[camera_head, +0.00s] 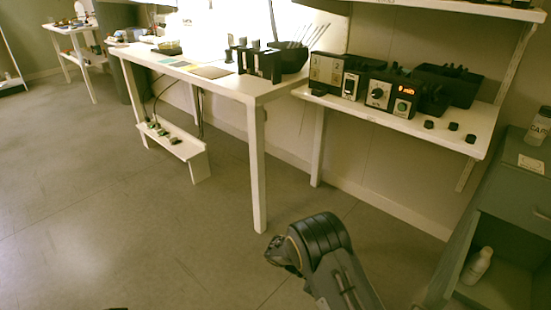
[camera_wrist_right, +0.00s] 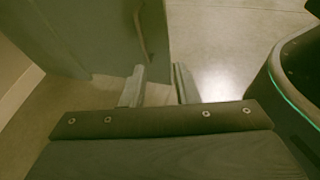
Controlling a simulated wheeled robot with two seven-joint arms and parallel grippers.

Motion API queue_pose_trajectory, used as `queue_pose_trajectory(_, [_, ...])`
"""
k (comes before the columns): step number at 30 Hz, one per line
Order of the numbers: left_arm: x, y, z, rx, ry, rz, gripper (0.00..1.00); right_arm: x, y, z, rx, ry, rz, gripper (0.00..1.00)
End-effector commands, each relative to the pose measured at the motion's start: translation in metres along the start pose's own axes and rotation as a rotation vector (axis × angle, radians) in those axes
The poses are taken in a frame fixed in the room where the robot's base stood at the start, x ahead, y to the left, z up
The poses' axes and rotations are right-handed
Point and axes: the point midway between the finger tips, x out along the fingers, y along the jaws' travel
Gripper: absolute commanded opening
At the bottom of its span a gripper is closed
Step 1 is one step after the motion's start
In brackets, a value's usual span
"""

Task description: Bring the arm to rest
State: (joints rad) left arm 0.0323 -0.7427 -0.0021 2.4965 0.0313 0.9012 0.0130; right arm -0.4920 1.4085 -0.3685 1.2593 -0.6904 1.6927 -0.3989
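My right arm comes into the head view from the bottom edge, right of centre, over open floor and apart from the tables. Its dark, rounded joint shows at the top, and I cannot make out the fingertips there. In the right wrist view my right gripper (camera_wrist_right: 160,84) shows two fingers with a clear gap between them. Only floor and the lower part of a grey cabinet show through the gap, so it is open and empty. My left gripper is not in the head view.
A white table (camera_head: 225,84) holds dark holders and a black bowl (camera_head: 292,58). A white shelf (camera_head: 400,122) carries control boxes. A grey cabinet (camera_head: 510,203) stands at right, with a white bottle (camera_head: 477,266) inside and another bottle (camera_head: 539,127) on top. Floor at left is clear.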

Motion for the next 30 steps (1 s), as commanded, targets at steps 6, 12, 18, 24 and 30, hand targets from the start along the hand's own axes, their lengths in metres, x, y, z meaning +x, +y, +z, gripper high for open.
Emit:
queue_pose_trajectory(6, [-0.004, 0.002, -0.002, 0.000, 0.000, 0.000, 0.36, 0.010, -0.002, 0.064, 0.108, 0.278, -0.204, 0.27])
queue_pose_trajectory(12, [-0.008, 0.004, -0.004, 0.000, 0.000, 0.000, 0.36, 0.018, -0.022, 0.128, 0.257, 0.589, -0.411, 0.27])
queue_pose_trajectory(18, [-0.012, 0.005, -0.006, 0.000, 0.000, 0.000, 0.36, 0.021, -0.054, 0.186, 0.433, 0.887, -0.587, 0.27])
queue_pose_trajectory(24, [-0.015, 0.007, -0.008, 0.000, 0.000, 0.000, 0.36, 0.022, -0.094, 0.235, 0.634, 1.166, -0.729, 0.27])
queue_pose_trajectory(30, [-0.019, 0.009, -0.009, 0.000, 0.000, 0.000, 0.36, 0.020, -0.133, 0.264, 0.829, 1.395, -0.829, 0.27])
